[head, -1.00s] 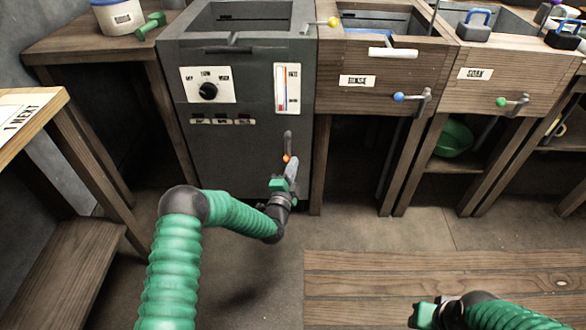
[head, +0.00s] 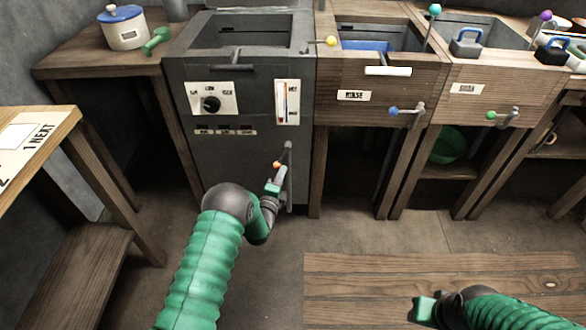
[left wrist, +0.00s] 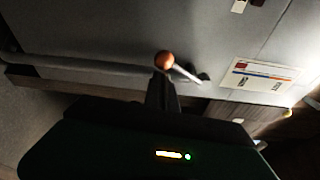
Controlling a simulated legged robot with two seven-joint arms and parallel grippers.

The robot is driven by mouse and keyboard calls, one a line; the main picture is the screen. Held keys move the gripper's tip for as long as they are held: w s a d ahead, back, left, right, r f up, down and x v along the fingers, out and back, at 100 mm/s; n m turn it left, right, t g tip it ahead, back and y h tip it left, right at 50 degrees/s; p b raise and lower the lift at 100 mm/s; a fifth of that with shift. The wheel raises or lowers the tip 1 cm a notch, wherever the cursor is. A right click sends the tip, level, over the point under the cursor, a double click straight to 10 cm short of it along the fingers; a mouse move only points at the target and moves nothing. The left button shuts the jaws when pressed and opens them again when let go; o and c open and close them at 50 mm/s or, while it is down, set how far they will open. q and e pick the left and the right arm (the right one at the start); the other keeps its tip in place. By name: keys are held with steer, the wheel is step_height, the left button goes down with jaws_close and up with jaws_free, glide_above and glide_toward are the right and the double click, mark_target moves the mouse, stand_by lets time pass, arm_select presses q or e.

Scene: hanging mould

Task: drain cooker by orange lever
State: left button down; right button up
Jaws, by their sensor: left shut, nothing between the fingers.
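The grey cooker (head: 240,165) stands at the back, with a dial and a gauge on its front. Low on its front is an orange ball-ended lever (head: 277,164) beside a vertical grey pipe (head: 289,190). My left gripper (head: 277,178) is shut and empty just below the orange ball. In the left wrist view the orange ball (left wrist: 164,60) is right at the tips of my left fingers (left wrist: 162,82), and its pale rod slants off to the right. I cannot tell whether they touch. My right gripper (head: 425,309) is low at the right; its fingers are unclear.
A wooden rinse basin (head: 358,108) and another wooden basin (head: 470,95) adjoin the cooker on the right, with blue and green ball levers. A white pot (head: 124,34) stands on the left bench. A wooden platform (head: 440,275) lies on the floor ahead.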

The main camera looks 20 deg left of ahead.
arm_select(q)
steer(key=m, duration=0.1)
steer(key=a+p, duration=0.1)
steer(key=r+m+p, duration=0.1)
steer(key=shift+s+a+m+g, duration=0.25)
steer(key=shift+a+m+g, duration=0.05)
steer(key=shift+a+g, duration=0.1)
steer(key=s+a+r+m+g+y+p, duration=0.1)
steer(key=a+r+m+p, duration=0.3)
steer(key=m, duration=0.4)
steer(key=shift+r+m+g+y+p, duration=0.3)
steer(key=shift+r+g+y, duration=0.25)
steer(key=shift+y, duration=0.25)
